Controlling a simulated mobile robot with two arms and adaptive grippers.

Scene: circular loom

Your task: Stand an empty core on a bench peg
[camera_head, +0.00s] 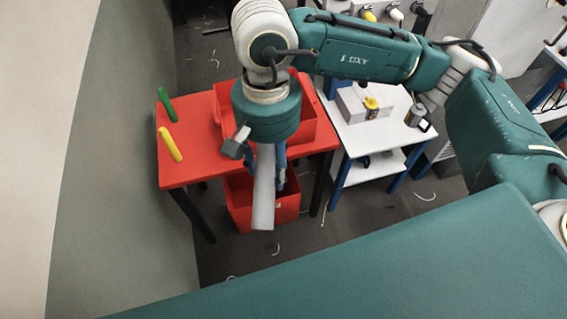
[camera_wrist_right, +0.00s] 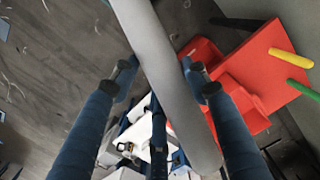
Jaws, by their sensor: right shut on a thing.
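My right gripper (camera_head: 268,165) is shut on a long grey core (camera_head: 263,200), which hangs down in front of the red bench (camera_head: 190,172). In the right wrist view the core (camera_wrist_right: 165,70) runs slantwise between the two blue fingers (camera_wrist_right: 160,85). A green peg (camera_head: 167,105) and a yellow peg (camera_head: 170,145) rise from the left part of the bench, both bare. They also show at the right of the right wrist view, the yellow peg (camera_wrist_right: 268,38) above the green peg (camera_wrist_right: 292,58). The core is apart from both pegs. My left gripper is not in view.
A red bin (camera_head: 308,120) sits on the bench behind my right gripper, and another red bin (camera_head: 290,208) stands on the floor below. A white table (camera_head: 375,140) with a box (camera_head: 352,106) stands to the right. White scraps lie on the floor.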

